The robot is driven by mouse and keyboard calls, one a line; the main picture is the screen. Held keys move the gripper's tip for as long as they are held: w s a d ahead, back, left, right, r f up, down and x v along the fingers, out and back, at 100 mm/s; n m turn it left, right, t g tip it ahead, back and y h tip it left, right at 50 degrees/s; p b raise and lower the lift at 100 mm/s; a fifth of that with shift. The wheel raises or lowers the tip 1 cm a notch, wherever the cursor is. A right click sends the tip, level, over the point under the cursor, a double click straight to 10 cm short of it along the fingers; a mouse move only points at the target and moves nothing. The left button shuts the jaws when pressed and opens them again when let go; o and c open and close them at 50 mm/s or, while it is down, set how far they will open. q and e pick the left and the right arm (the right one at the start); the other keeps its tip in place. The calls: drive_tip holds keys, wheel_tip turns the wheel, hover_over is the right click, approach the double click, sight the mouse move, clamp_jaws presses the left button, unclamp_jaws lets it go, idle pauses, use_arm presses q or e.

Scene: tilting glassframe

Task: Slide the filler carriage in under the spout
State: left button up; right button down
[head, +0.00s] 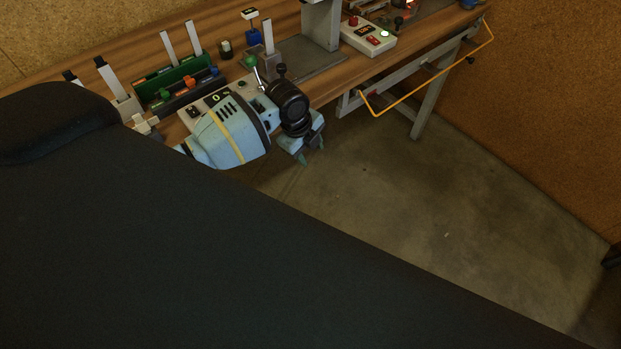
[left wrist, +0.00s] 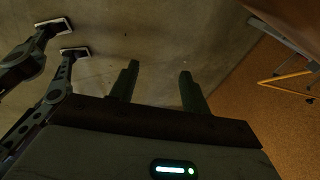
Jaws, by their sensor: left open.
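My left gripper (head: 313,152) hangs off the front edge of the bench, over the floor, on its light blue arm. In the left wrist view its two fingers (left wrist: 158,78) stand apart with only bare floor between them, so it is open and empty. A grey upright column (head: 320,25) stands on a flat grey plate at the bench's back right. I cannot tell the filler carriage or the spout for certain; the arm hides part of the bench front.
My dark body blocks the lower left.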

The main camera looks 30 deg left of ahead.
use_arm(q)
drive_tip(key=s+d+f+n+t+h, duration=0.1)
drive_tip(key=s+d+f+n, duration=0.2)
drive_tip(key=s+f, duration=0.1)
drive_tip(key=shift+s+f, duration=0.3)
drive_tip(key=shift+f, duration=0.5)
use_arm(e)
drive_tip(key=shift+s+a, duration=0.15)
drive_tip(key=shift+a, duration=0.2)
drive_tip(key=shift+w+r, duration=0.15)
drive_tip(key=shift+w, duration=0.25)
